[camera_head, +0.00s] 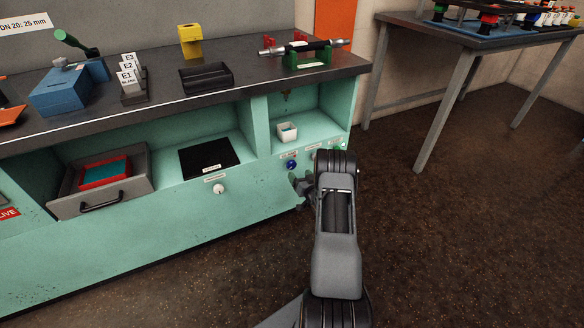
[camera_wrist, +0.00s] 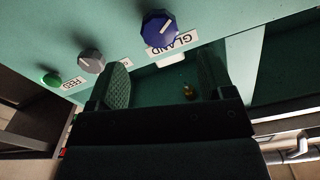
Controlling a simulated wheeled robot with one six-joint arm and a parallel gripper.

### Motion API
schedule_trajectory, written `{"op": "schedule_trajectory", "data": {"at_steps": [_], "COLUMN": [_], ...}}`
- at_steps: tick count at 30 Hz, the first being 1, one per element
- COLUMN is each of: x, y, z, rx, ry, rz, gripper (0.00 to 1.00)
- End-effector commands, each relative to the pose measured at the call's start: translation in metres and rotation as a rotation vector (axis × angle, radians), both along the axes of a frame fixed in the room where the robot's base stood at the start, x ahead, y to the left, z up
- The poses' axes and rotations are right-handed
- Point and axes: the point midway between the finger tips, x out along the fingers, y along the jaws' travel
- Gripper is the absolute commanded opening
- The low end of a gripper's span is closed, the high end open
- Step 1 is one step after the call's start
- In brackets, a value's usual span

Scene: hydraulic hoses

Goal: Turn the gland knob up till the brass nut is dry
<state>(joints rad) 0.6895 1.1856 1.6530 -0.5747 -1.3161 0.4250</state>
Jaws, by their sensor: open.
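The blue gland knob (camera_head: 291,165) is on the front of the green bench, below the right-hand bay. In the wrist view the knob (camera_wrist: 158,27) has a white pointer line and sits above a "GLAND" label. My gripper (camera_wrist: 163,80) is open and empty, its two fingers apart, with the knob beyond them and not between them. In the head view my gripper (camera_head: 301,187) is by the bench front, partly hidden by my arm. A small brass piece, apparently the nut (camera_head: 286,97), hangs under the bench top; it also shows in the wrist view (camera_wrist: 189,91). Whether it is wet cannot be told.
A grey knob (camera_wrist: 91,61) and a green knob (camera_wrist: 51,79) sit beside the gland knob. A white cup (camera_head: 287,131) stands in the bay under the brass piece. An open drawer (camera_head: 101,184) juts out at left.

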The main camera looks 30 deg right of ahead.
Motion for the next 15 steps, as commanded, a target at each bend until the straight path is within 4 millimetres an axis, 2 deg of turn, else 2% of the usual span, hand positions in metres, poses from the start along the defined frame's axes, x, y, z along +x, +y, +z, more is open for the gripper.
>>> {"op": "schedule_trajectory", "data": {"at_steps": [6, 15], "x": [0.040, 0.071], "y": [-0.005, -0.009], "z": [-0.003, -0.001], "rx": [-0.002, 0.000], "ry": [-0.001, 0.001], "rz": [0.002, 0.001], "gripper": [0.75, 0.75]}}
